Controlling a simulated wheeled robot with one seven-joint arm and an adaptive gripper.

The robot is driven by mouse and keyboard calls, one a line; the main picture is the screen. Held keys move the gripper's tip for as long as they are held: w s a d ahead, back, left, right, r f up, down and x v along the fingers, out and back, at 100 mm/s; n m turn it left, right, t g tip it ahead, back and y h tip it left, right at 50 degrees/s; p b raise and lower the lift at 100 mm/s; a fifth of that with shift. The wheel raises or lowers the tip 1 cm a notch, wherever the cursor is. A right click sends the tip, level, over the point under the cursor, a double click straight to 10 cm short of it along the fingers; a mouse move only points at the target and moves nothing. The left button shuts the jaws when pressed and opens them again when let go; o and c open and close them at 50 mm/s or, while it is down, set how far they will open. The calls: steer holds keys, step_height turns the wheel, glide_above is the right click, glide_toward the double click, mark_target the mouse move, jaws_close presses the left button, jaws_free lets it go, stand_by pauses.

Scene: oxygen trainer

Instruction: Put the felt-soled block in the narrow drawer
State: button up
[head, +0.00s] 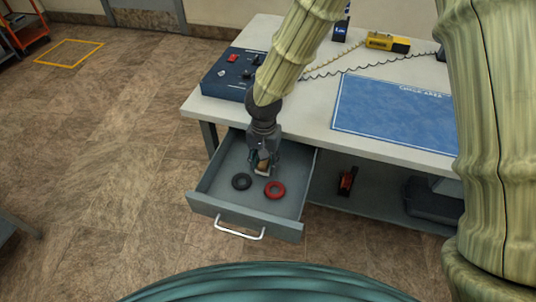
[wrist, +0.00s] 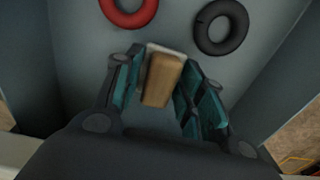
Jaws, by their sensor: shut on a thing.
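The narrow drawer (head: 209,184) under the bench is pulled open toward the front. My gripper (head: 263,164) is inside or just over the drawer, pointing down, shut on a small wooden block. The block (head: 262,168) is tan with a pale layer at one end, which I take for the felt sole. In the wrist view the block (wrist: 162,80) sits between the teal finger pads. I cannot tell whether it touches the drawer floor.
A black ring (head: 242,181) and a red ring (head: 275,190) lie in the drawer near the block. The drawer's side walls and front with its white handle (head: 239,230) surround the gripper. The bench top (head: 310,118) overhangs behind, with a blue control box (head: 232,75) on it.

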steer(key=w, duration=0.1)
steer(key=w+d, duration=0.1)
steer(key=w, duration=0.1)
steer(key=shift+w+d, duration=0.1)
steer(key=shift+w, duration=0.1)
steer(key=shift+s+f, duration=0.1)
steer(key=shift+f, duration=0.45)
steer(key=shift+f, duration=0.2)
steer(key=o, duration=1)
steer(key=shift+r, duration=0.15)
step_height(320, 180, up, 12)
steer(key=shift+p, duration=0.4)
